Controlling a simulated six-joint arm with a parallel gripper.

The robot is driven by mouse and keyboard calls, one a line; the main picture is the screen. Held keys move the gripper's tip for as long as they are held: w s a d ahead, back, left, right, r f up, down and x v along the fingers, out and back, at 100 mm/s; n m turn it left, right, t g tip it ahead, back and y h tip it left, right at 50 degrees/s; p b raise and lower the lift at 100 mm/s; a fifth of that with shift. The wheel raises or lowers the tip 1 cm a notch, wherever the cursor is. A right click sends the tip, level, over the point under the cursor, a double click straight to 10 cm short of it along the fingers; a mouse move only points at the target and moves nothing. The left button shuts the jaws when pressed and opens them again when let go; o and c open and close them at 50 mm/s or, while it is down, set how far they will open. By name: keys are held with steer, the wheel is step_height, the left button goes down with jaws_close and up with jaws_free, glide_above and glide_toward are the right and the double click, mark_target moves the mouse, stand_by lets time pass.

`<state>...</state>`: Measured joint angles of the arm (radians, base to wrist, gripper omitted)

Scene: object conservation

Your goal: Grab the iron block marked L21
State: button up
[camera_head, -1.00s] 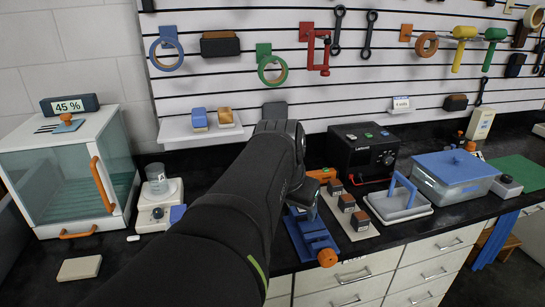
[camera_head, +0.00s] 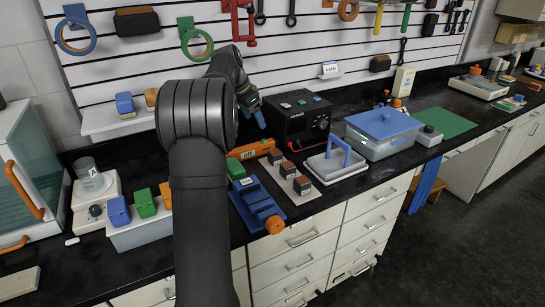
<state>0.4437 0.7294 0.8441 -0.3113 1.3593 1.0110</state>
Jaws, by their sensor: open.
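Three small dark-topped blocks stand in a row on a beige board (camera_head: 310,170), right of my arm: a back block (camera_head: 275,156), a middle block (camera_head: 287,169) and a front block (camera_head: 302,185). They may be the iron blocks, but any marking on them is too small to read, so I cannot tell which is L21. My gripper (camera_head: 257,114) is in the air behind and above the row, just left of the black box. It is open, with nothing seen in it, though its fingers are small and partly hidden by the wrist.
The black box (camera_head: 298,122) stands behind the blocks. An orange level (camera_head: 252,150) and a blue vise (camera_head: 257,203) lie to their left. A white tray with a blue handle (camera_head: 335,167) and a blue-lidded tub (camera_head: 383,135) are to the right. My arm hides part of the bench.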

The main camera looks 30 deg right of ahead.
steer(key=w+d+f+m, duration=0.2)
steer(key=w+d+f, duration=0.1)
steer(key=w+f, duration=0.1)
glide_toward(275, 151)
steer(key=shift+g, duration=0.3)
steer(key=f, duration=0.5)
steer(key=shift+w+d+f, duration=0.1)
steer(key=shift+w+d, duration=0.25)
steer(key=shift+d+x, duration=0.25)
steer(key=shift+x, duration=1.1)
steer(key=shift+d+x, duration=0.2)
steer(key=shift+x, duration=1.15)
steer(key=shift+s+r, duration=0.2)
steer(key=shift+r, duration=0.05)
jaws_close()
